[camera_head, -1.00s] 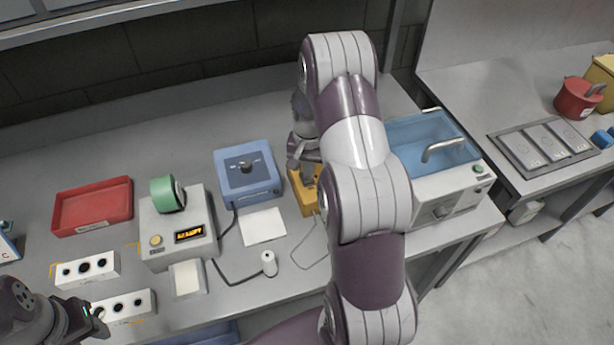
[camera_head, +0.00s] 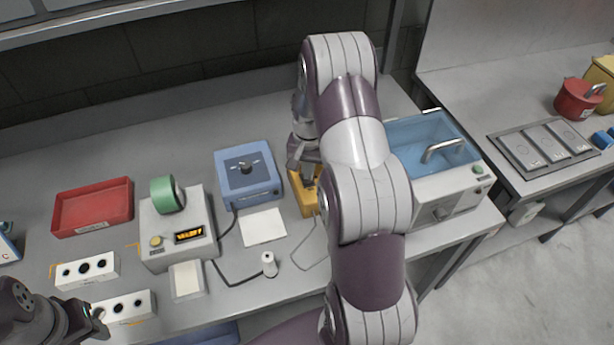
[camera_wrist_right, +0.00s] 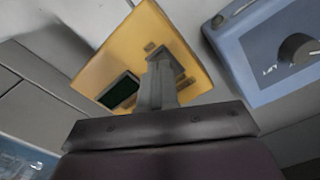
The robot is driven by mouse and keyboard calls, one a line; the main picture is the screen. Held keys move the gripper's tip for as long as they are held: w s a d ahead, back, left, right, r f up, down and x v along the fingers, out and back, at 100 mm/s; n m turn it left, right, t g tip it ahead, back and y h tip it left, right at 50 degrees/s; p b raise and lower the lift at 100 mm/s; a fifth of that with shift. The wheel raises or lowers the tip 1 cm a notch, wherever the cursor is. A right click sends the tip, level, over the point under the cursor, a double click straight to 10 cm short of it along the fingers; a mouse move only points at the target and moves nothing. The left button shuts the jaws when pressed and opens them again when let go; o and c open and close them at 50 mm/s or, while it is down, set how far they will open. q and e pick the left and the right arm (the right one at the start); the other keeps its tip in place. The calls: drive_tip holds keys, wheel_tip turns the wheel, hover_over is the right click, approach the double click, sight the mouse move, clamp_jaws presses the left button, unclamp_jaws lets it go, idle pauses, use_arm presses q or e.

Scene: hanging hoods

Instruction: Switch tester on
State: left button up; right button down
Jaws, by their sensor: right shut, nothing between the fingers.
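The tester is the yellow box (camera_head: 304,200) on the bench, partly hidden behind my right arm. In the right wrist view its yellow face (camera_wrist_right: 130,55) fills the upper middle, with a dark screen (camera_wrist_right: 119,90) that looks blank. My right gripper (camera_wrist_right: 160,72) is shut and empty, its fingertips over the face beside the screen, at a small dark feature that they partly cover. I cannot tell whether they touch it. In the head view the right gripper (camera_head: 308,180) is at the yellow box. My left gripper (camera_head: 98,314) is at the lower left, near a white block; its fingers are unclear.
A blue box with a knob (camera_head: 247,172) stands close left of the tester. A water bath (camera_head: 430,150) stands right.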

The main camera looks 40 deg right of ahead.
drive_tip(key=shift+f+b, duration=0.45)
drive_tip(key=shift+f, duration=0.35)
idle(0.9)
drive_tip(key=shift+s+f, duration=0.1)
drive_tip(key=shift+f, duration=0.05)
wheel_tip(320, 180, up, 7)
drive_tip(key=p, duration=0.5)
drive_tip(key=shift+p, duration=0.4)
